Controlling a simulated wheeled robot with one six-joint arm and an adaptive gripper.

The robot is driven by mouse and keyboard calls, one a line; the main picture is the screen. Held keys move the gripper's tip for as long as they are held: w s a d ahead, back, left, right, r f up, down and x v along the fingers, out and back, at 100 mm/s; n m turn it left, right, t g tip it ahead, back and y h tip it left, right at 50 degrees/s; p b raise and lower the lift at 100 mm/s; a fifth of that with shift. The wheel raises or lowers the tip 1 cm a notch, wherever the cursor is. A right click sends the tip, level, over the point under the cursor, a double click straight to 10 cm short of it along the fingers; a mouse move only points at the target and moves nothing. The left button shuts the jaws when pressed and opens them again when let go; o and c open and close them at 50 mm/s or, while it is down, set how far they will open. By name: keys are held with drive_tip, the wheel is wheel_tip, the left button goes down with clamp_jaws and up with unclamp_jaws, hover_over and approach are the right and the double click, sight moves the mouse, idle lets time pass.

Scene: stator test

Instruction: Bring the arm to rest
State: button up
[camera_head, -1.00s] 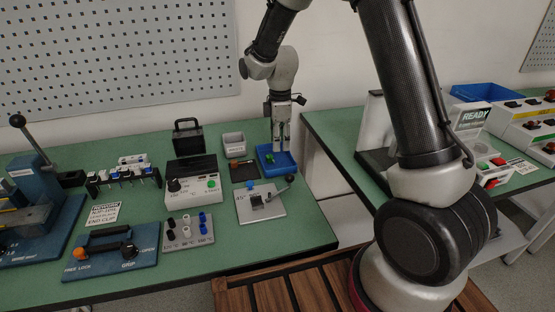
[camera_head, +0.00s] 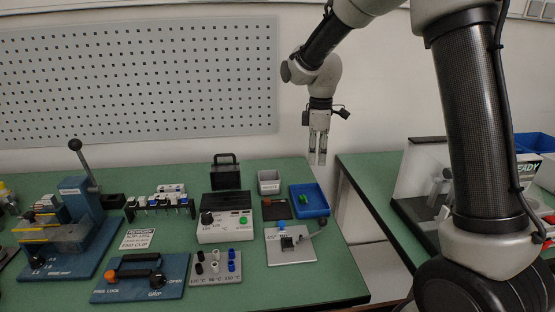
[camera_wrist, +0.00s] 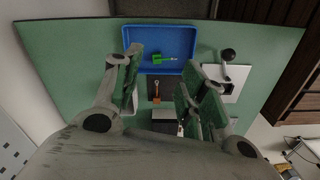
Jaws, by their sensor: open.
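My gripper (camera_head: 318,158) hangs with its fingers pointing down, above and behind the right back part of the green table in the head view. In the wrist view my gripper (camera_wrist: 160,100) has its two fingers well apart with nothing between them. Below it lies a blue tray (camera_head: 323,205) holding a small green piece (camera_wrist: 163,59). The tray's rim also shows in the wrist view (camera_wrist: 190,30). My arm bends down from the upper right of the head view.
The green table (camera_head: 330,283) carries a grey box (camera_head: 269,182), a black case (camera_head: 226,174), a tester with a green button (camera_head: 225,230), a lever plate (camera_head: 292,246) and a blue press (camera_head: 75,215). A second table (camera_head: 375,185) stands right across a gap. A perforated panel (camera_head: 140,80) covers the wall.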

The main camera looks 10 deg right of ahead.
drive_tip(key=s+d+r+m+t, duration=0.1)
drive_tip(key=s+d+r+m, duration=0.2)
drive_tip(key=s, duration=0.7)
drive_tip(key=s+d+r+m+t, duration=0.2)
drive_tip(key=s+d+r+m, duration=0.2)
drive_tip(key=s+d+m, duration=0.3)
drive_tip(key=s+d+r+m+t, duration=0.1)
drive_tip(key=s+d+r+m, duration=0.3)
drive_tip(key=s, duration=0.9)
drive_tip(key=shift+d+r+m, duration=0.2)
drive_tip(key=shift+d+m, duration=0.2)
drive_tip(key=shift+d, duration=0.2)
